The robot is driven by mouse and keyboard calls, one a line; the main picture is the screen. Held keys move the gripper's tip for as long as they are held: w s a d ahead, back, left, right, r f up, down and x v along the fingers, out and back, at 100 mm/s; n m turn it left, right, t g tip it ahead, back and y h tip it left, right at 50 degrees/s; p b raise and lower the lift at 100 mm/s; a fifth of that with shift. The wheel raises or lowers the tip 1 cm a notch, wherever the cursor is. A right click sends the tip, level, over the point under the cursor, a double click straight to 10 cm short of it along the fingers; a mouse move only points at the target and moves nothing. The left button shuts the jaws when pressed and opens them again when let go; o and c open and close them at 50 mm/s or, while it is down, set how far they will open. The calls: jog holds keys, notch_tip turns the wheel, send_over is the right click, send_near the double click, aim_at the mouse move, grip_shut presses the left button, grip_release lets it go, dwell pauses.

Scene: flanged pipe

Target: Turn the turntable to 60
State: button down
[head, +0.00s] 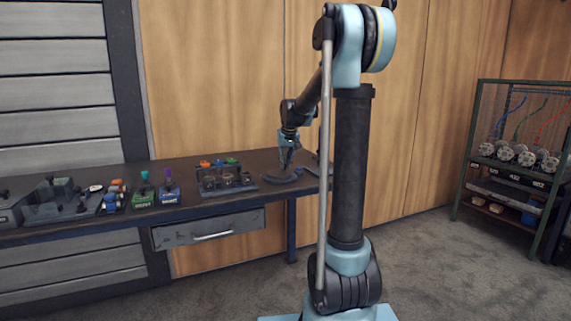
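A dark, flat round thing (279,178), which looks like the turntable, lies on the workbench (225,197) near its right part. Any scale or number on it is too small to read. My gripper (287,166) points down just above this round thing, near its right side. I cannot tell whether it touches it, and its fingers are too small and dark to show whether they are open or shut. My own column and arm hide the right end of the bench.
A rack of dark round parts (226,180) stands left of the round thing. A green holder (143,196), a blue holder (170,193) and grey trays (62,205) stand further left. A shelf with several flanged parts (515,153) is at the far right. The floor between is clear.

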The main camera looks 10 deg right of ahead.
jog(key=shift+s+d+m, duration=0.1)
jog(key=shift+m, duration=0.4)
jog(key=c, duration=1.6)
grip_release()
jog(key=shift+o, duration=0.2)
jog(key=v, duration=1.2)
jog(key=shift+a, duration=0.2)
